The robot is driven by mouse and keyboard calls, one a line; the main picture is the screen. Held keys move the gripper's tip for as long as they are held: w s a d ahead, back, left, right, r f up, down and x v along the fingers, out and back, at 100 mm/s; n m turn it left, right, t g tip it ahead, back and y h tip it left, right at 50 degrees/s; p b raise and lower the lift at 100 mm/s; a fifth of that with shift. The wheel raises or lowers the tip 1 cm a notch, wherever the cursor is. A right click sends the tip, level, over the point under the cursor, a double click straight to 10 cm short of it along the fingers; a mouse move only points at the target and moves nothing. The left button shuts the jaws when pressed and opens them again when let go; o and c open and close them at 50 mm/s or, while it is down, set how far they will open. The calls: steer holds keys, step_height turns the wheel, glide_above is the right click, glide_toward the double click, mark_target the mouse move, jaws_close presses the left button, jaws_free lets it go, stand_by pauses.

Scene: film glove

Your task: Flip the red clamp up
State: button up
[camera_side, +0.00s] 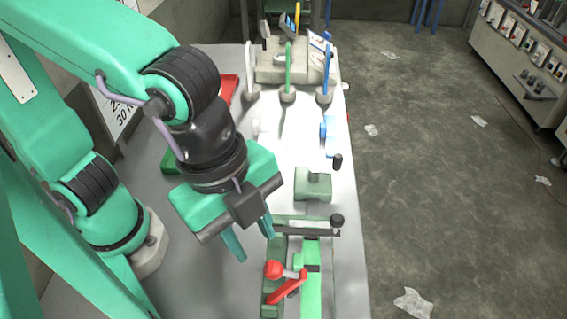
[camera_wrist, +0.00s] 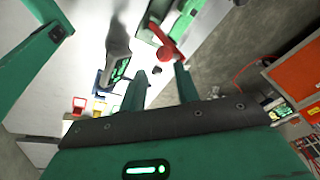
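The red clamp shows near the bottom of the side view as a red lever (camera_side: 286,289) with a round red knob (camera_side: 273,269). It sits on a green base (camera_side: 311,285), and the lever slants low over it. In the wrist view the red knob (camera_wrist: 165,53) shows at the top centre, just beyond the fingertips, with its red bar beside it. My gripper (camera_side: 251,241) is open and empty, fingers pointing down, above and to the left of the knob in the side view. In the wrist view the two fingers (camera_wrist: 161,70) stand apart with nothing between them.
A grey bar with a black knob (camera_side: 336,220) crosses just behind the clamp. A green block (camera_side: 313,184) stands farther back. Upright white, green and blue handles (camera_side: 288,70) stand at the far end of the table. The table (camera_side: 205,285) is bare left of the clamp.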

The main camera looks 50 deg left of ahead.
steer(key=shift+w+d, duration=0.2)
steer(key=shift+d, duration=0.05)
jaws_close()
steer(key=w+d+n+g+y, duration=0.1)
steer(key=w+d+n+y, duration=0.2)
steer(key=w+d+n, duration=0.6)
steer(key=shift+w+g, duration=0.2)
steer(key=shift+g, duration=0.2)
